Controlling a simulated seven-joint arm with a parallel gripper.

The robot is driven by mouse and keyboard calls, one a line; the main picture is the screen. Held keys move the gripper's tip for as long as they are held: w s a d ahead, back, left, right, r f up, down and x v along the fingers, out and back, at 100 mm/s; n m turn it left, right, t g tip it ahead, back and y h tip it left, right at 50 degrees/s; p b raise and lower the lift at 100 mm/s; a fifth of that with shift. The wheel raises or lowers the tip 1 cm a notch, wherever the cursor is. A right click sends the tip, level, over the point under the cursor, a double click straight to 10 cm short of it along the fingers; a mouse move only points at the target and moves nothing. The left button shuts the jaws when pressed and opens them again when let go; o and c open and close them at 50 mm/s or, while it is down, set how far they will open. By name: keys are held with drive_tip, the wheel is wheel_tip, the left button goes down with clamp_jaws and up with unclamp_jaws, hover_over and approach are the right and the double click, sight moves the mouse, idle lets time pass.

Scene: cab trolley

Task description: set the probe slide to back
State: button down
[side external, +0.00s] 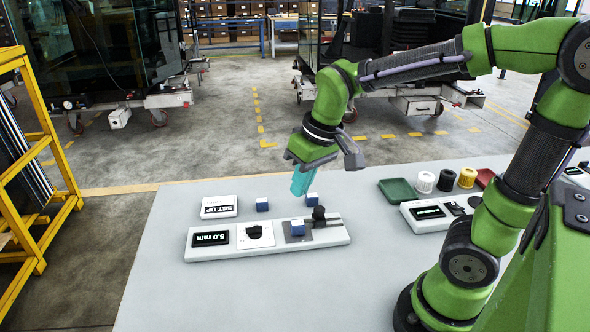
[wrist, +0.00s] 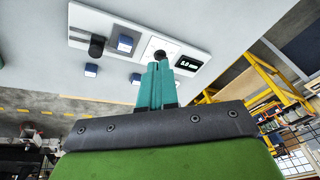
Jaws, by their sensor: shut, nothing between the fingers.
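The probe slide's black knob (side external: 319,214) stands upright at the right part of a long white panel (side external: 215,255), beside a grey plate with a blue block (side external: 298,229) on it. A dark slot shows to the knob's right. The slide knob also shows in the wrist view (wrist: 97,46), left of the block. My gripper (side external: 297,191) has its teal fingers shut and empty, above the table and apart from the knob. In the wrist view my fingertips (wrist: 158,66) overlap the panel near its black dial (wrist: 160,54); their height over it is hard to tell.
The panel's display (side external: 211,239) reads 5.0 mm. A SET UP sign (side external: 219,207) and two loose blue blocks (side external: 262,204) (side external: 312,199) lie behind the panel. A second device (side external: 428,212), trays and spools stand to the right. The table's left front is clear.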

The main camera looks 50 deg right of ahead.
drive_tip(key=w+d+f+n+g+h, duration=0.2)
drive_tip(key=w+n+g, duration=0.1)
drive_tip(key=w+n, duration=0.2)
drive_tip(key=w+d+f+n+g+h, duration=0.2)
drive_tip(key=w+n+g, duration=0.1)
drive_tip(key=w+n, duration=0.2)
drive_tip(key=shift+w+d+f+n, duration=0.3)
drive_tip(key=shift+w+d, duration=0.05)
drive_tip(key=shift+w, duration=0.35)
approach(314, 218)
drive_tip(key=f, duration=0.1)
drive_tip(key=w+a+f, duration=0.1)
drive_tip(key=a+f, duration=0.1)
drive_tip(key=f, duration=0.1)
drive_tip(key=shift+w, duration=0.4)
drive_tip(key=shift+s+d, duration=0.8)
drive_tip(key=shift+d, duration=0.1)
drive_tip(key=shift+s+d, duration=0.55)
drive_tip(key=shift+d, duration=0.05)
